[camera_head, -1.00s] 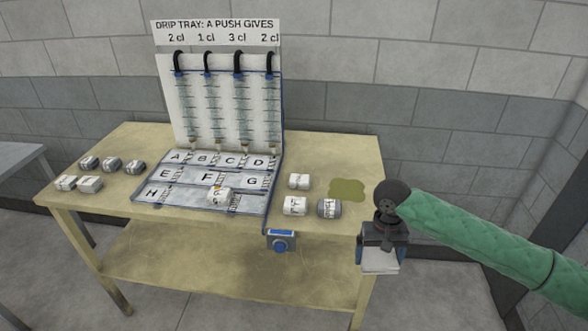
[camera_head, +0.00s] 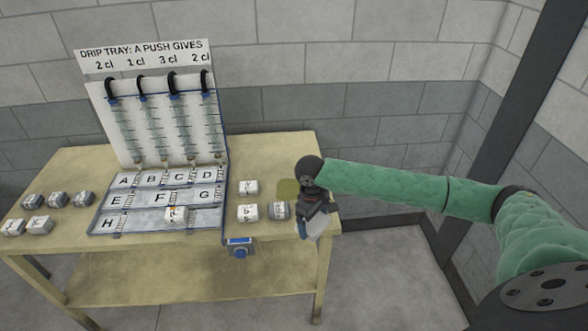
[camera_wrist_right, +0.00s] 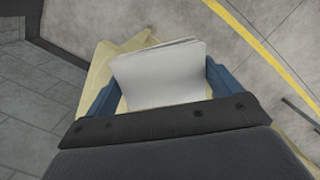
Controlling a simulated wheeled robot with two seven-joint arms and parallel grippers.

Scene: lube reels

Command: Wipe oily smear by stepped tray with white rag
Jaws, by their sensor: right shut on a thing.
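The oily smear (camera_head: 288,188) is an olive patch on the table top, right of the stepped tray, partly hidden by my right wrist. The stepped tray (camera_head: 100,226) has lettered steps and stands on the table in front of an upright panel. My right gripper (camera_head: 314,228) is at the table's right end, beside the smear. It is shut on the white rag (camera_wrist_right: 160,75), a folded white sheet between its blue fingers in the right wrist view. In the head view only a little of the rag shows. My left gripper is out of view.
White and grey blocks (camera_head: 248,188) stand between the tray and the smear. A grey block (camera_head: 278,210) is close to my right gripper. More blocks (camera_head: 57,200) stand left of the tray, and one (camera_head: 176,214) is on it. A blue-knobbed box (camera_head: 239,247) hangs at the table's front.

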